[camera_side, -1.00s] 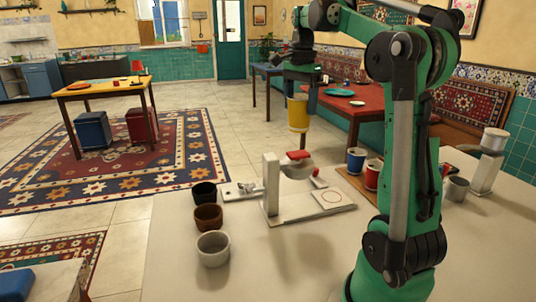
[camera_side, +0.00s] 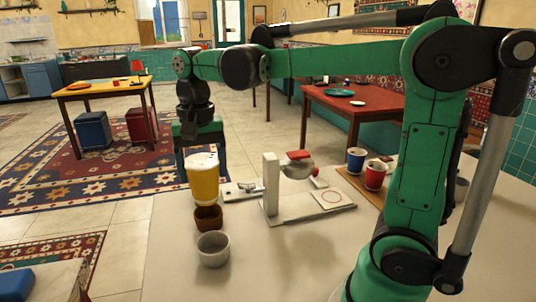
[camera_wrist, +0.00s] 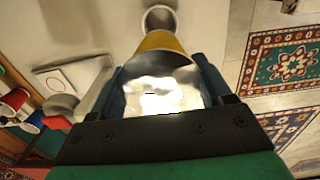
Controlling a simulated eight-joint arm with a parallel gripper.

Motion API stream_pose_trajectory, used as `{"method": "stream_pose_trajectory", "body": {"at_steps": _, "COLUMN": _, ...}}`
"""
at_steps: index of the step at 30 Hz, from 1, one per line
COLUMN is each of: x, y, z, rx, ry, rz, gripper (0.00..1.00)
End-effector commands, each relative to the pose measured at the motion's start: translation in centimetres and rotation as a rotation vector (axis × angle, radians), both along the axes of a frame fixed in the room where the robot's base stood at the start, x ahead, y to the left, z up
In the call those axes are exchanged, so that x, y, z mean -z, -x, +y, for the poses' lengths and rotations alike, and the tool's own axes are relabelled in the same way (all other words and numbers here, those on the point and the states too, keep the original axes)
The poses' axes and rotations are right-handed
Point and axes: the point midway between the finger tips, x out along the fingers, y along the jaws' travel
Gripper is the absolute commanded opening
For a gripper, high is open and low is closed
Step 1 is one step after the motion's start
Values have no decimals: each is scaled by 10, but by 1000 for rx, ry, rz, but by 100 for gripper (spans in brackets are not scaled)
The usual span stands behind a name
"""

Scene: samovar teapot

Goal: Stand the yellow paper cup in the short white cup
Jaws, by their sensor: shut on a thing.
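My gripper (camera_side: 200,160) is shut on the yellow paper cup (camera_side: 203,186), a finger on each side near its rim. The cup hangs roughly upright, with a white top showing. In the side view it overlaps the brown cup (camera_side: 208,222) and hides the black cup behind. The short white cup (camera_side: 213,249) stands on the white table, nearest the side camera in that row. In the wrist view the yellow cup (camera_wrist: 162,42) is between my fingers, and a pale round cup (camera_wrist: 160,16) shows just beyond it.
A white machine with a red top (camera_side: 299,155) stands right of the cups. A blue cup (camera_side: 355,160) and a red cup (camera_side: 375,174) stand on a wooden board farther right. Bare white table (camera_side: 290,265) lies right of the short white cup.

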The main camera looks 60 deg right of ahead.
Motion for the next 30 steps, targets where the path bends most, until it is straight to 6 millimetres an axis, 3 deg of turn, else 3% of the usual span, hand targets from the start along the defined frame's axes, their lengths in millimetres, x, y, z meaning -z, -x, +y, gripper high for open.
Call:
{"method": "stream_pose_trajectory", "body": {"at_steps": 6, "x": 52, "y": 0, "z": 0, "rx": 2, "ry": 0, "rz": 0, "gripper": 51}}
{"method": "stream_pose_trajectory", "body": {"at_steps": 12, "x": 88, "y": -1, "z": 0, "rx": 3, "ry": 0, "rz": 0, "gripper": 51}}
{"method": "stream_pose_trajectory", "body": {"at_steps": 25, "x": 131, "y": 0, "z": 0, "rx": 3, "ry": 0, "rz": 0, "gripper": 51}}
{"method": "stream_pose_trajectory", "body": {"at_steps": 30, "x": 136, "y": 0, "z": 0, "rx": 3, "ry": 0, "rz": 0, "gripper": 51}}
